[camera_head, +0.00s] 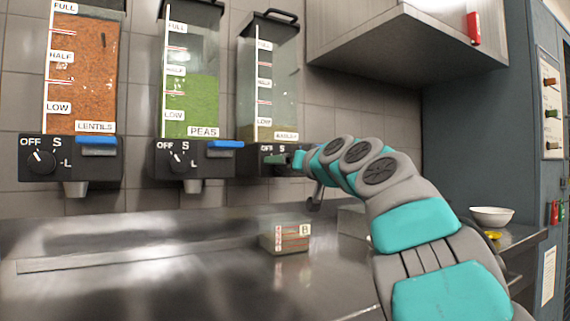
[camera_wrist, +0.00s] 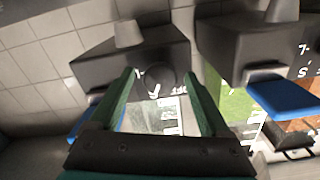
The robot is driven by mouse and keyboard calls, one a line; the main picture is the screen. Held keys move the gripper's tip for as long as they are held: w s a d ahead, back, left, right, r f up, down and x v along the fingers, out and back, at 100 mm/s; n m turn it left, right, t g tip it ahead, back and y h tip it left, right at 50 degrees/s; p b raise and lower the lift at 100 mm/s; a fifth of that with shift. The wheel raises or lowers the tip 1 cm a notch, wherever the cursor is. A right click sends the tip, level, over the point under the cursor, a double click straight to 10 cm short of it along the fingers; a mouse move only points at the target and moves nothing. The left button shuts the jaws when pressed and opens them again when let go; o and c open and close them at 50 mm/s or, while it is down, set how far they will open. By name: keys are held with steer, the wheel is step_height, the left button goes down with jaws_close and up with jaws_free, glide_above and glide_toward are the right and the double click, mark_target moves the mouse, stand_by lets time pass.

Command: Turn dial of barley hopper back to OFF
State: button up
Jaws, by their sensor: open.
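The barley hopper (camera_head: 267,90) is the rightmost of three wall hoppers, with a little grain at its bottom. Its black base (camera_wrist: 125,50) shows upside down in the wrist view, with the round black dial (camera_wrist: 160,80) on its front. My gripper (camera_wrist: 160,74) is open, its two green fingers on either side of the dial; I cannot tell if they touch it. In the head view my gripper (camera_head: 276,159) is at the base's front and covers most of the dial. The dial's setting is not readable.
The peas hopper (camera_head: 191,100) and lentils hopper (camera_head: 85,80) stand to the left. A wall cabinet (camera_head: 400,35) hangs above right. A white bowl (camera_head: 491,217) stands far right.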

steer(key=shift+c, duration=0.4)
jaws_close()
